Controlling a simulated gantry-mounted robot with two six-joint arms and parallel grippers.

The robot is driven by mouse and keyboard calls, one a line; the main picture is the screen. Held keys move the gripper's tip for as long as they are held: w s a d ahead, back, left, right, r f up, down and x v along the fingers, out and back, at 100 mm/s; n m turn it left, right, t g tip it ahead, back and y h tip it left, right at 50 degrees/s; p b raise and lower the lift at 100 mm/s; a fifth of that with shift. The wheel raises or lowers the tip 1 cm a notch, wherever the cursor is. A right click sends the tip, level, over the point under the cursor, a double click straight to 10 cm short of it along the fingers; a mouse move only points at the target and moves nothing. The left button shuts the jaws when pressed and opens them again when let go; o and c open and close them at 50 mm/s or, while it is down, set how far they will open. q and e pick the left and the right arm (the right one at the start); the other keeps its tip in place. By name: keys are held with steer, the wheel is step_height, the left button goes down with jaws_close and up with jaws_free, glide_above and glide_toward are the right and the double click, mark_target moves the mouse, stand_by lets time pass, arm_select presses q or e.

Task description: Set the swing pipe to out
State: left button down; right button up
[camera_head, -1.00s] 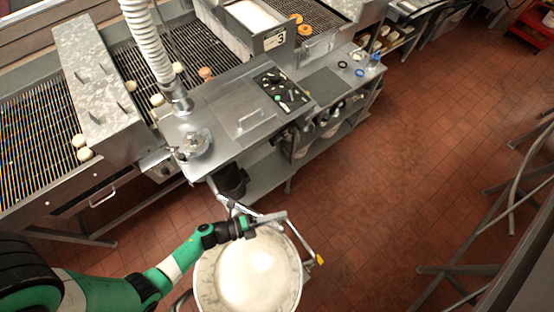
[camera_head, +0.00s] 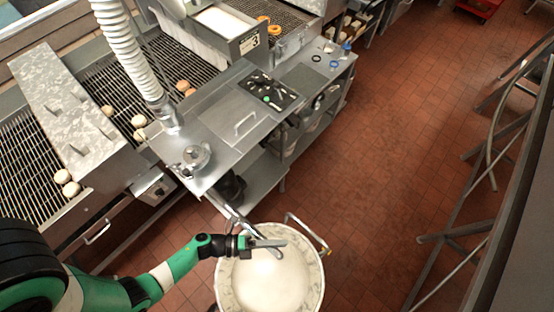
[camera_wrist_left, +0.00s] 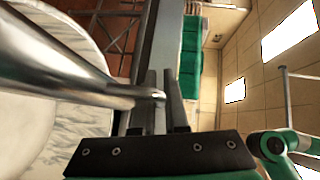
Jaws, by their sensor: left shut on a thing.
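My left gripper (camera_head: 272,243) is over the rim and inside of a large round bowl (camera_head: 232,297) at the bottom centre. In the left wrist view its fingers (camera_wrist_left: 160,97) are close together around the thin end of a shiny metal pipe (camera_wrist_left: 60,75), likely the swing pipe. The pipe comes in from the left and narrows to a small tip at the fingers. In the head view a metal pipe (camera_head: 231,214) runs from the counter's near side toward the bowl; the gripper partly hides where it ends. My right gripper is not in view.
The bowl holds a smooth white mass (camera_head: 268,282), and a bent metal handle (camera_head: 310,234) stands at its right. A steel counter (camera_head: 215,150) and a conveyor with pale dough pieces stand behind. Metal racks (camera_head: 490,130) line the right. Red tiled floor (camera_head: 390,150) between is clear.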

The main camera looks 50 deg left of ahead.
arm_select(q)
steer(key=shift+s, duration=0.1)
stand_by(0.3)
steer(key=c, duration=1)
jaws_free()
steer(key=shift+o, duration=0.2)
